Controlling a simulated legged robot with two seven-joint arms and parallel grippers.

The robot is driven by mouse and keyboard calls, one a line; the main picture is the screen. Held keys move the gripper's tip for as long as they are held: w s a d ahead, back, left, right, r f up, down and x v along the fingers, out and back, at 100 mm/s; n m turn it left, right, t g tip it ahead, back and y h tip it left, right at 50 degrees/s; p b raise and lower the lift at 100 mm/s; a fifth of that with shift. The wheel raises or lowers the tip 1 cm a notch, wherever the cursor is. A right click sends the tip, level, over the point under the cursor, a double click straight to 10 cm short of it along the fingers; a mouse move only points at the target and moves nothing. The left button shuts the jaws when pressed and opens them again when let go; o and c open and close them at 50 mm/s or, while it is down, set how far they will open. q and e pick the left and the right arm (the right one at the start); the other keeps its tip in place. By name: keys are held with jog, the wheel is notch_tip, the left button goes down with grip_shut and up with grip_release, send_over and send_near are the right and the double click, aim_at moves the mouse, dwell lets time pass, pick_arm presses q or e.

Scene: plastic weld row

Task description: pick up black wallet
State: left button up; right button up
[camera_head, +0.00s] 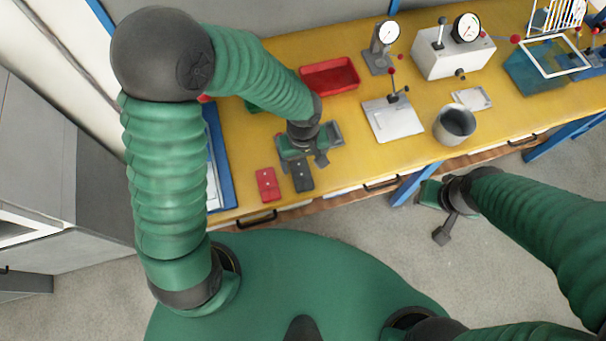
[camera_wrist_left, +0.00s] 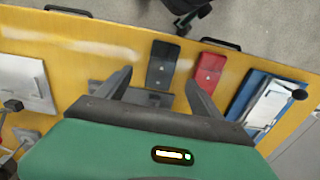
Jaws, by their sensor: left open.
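The black wallet (camera_head: 303,177) lies flat near the front edge of the yellow bench. It also shows in the left wrist view (camera_wrist_left: 162,63), upper middle. A red wallet (camera_head: 268,184) lies beside it on the left, and on its right in the left wrist view (camera_wrist_left: 208,70). My left gripper (camera_head: 305,162) is open and empty. It hangs above the bench at the black wallet's far end. In the left wrist view its two fingers (camera_wrist_left: 158,80) straddle the near end of the black wallet, apart from it. My right gripper (camera_head: 438,212) is off the bench, its jaw state unclear.
A red tray (camera_head: 330,76) stands behind my left gripper. A grey plate with a lever (camera_head: 393,118) and a grey cup (camera_head: 454,124) are to the right. A blue folder with papers (camera_wrist_left: 265,100) lies beyond the red wallet. Bench between wallet and lever plate is mostly clear.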

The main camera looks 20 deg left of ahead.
aim_at(302, 174)
pick_arm(q)
jog(key=shift+w+a+f, duration=0.1)
jog(key=shift+a+f, duration=0.05)
jog(key=shift+f, duration=0.5)
jog(key=shift+a+f, duration=0.1)
jog(key=shift+f, duration=0.5)
jog(key=f, duration=0.4)
jog(key=shift+a+f+b, duration=0.15)
jog(key=shift+a+b, duration=0.05)
jog(key=shift+b, duration=0.1)
jog(key=shift+f, duration=0.35)
jog(key=shift+d, duration=0.25)
jog(key=shift+c, duration=0.7)
jog(key=shift+a, duration=0.1)
jog(key=c, duration=1.3)
pick_arm(e)
jog(key=shift+w+a+f, duration=0.1)
jog(key=shift+a+f, duration=0.15)
jog(key=shift+f, duration=0.2)
pick_arm(q)
jog(key=shift+r, duration=0.2)
